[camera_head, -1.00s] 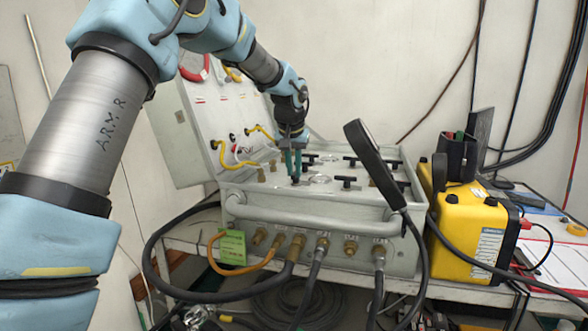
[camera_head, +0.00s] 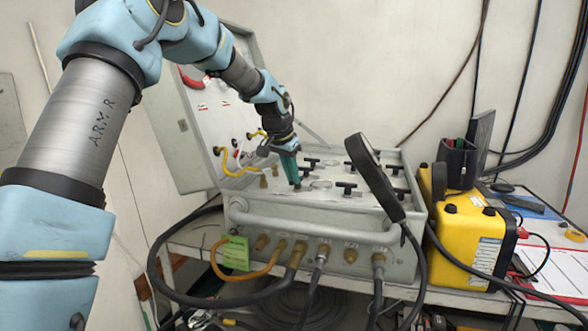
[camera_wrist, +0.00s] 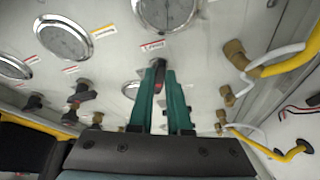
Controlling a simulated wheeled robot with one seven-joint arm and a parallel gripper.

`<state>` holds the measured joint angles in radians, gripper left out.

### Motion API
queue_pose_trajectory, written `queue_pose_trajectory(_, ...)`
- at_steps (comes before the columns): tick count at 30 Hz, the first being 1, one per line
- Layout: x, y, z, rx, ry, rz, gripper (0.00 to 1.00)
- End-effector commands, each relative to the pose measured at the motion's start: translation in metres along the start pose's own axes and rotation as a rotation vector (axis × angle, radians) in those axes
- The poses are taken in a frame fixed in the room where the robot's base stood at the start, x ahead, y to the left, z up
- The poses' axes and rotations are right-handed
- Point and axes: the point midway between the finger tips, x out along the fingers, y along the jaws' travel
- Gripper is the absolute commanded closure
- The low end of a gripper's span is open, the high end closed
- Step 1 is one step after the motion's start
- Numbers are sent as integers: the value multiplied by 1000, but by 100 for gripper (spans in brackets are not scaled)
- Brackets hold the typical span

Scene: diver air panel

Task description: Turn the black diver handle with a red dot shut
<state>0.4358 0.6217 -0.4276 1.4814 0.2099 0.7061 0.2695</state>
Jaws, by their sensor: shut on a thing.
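My gripper (camera_head: 296,186) reaches down onto the top of the grey air panel (camera_head: 333,212), near its front left. Its green fingers are shut on a handle. In the wrist view the fingers (camera_wrist: 160,72) stand close together, and the dark handle with a red dot (camera_wrist: 158,88) shows between them. Most of that handle is hidden by the fingers, so its exact angle cannot be told. Other black T-handles (camera_head: 346,187) stand free on the panel to the right.
Round gauges (camera_wrist: 64,37) lie flush in the panel. Brass fittings with yellow hoses (camera_wrist: 285,66) are beside the fingers. A black lamp-like paddle (camera_head: 372,178) rises at the panel's front right. A yellow case (camera_head: 470,235) stands to the right.

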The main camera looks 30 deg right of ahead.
Motion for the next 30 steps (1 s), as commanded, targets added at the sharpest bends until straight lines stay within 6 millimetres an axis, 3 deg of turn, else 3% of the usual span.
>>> queue_pose_trajectory(30,3,-23,-12,862,47,356,100)
